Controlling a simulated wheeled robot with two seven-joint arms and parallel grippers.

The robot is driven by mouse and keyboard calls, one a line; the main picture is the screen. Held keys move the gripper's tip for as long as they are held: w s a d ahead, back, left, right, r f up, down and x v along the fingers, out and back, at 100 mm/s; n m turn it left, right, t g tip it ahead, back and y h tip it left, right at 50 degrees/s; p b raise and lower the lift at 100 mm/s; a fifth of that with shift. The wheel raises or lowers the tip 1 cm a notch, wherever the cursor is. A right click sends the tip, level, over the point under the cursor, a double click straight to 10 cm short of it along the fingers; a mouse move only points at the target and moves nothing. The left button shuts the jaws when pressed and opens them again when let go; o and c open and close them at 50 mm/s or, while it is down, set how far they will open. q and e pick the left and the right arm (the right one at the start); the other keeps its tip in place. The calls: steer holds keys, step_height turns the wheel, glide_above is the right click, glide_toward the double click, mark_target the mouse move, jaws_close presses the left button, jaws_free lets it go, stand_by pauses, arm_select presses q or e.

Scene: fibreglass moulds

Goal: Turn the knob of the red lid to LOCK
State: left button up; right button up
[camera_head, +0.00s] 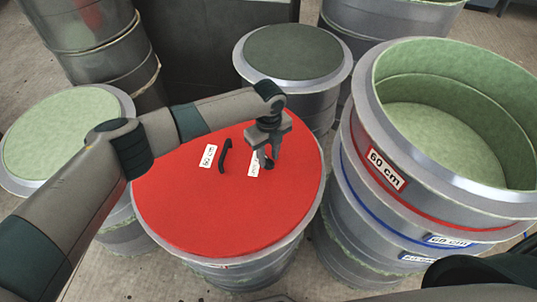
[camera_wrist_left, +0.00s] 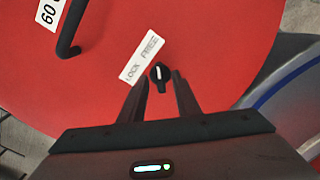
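The red lid (camera_head: 190,210) lies on a round grey mould in the middle of the head view. A small black knob (camera_wrist_left: 160,78) with a white mark sits on it, next to a white label (camera_wrist_left: 141,56) reading LOCK and FREE. In the left wrist view the mark stands about upright, nearer the FREE end than the LOCK end. My left gripper (camera_head: 266,157) points down over the knob. Its fingers are apart, one on each side of the knob; I cannot tell whether they touch it. In the head view the gripper partly hides knob and label. My right gripper is not visible.
A black handle (camera_head: 225,156) and a "60 cm" label (camera_head: 208,156) are on the lid left of the knob. A tall stack of open moulds (camera_head: 365,85) stands close at the right. A dark-topped mould (camera_head: 293,52) stands behind, a pale green one (camera_head: 60,130) at the left.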

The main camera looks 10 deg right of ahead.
arm_select(q)
steer(key=shift+f, duration=0.35)
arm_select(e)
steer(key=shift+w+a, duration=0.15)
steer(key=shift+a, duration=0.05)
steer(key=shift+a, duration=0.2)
arm_select(q)
jaws_close()
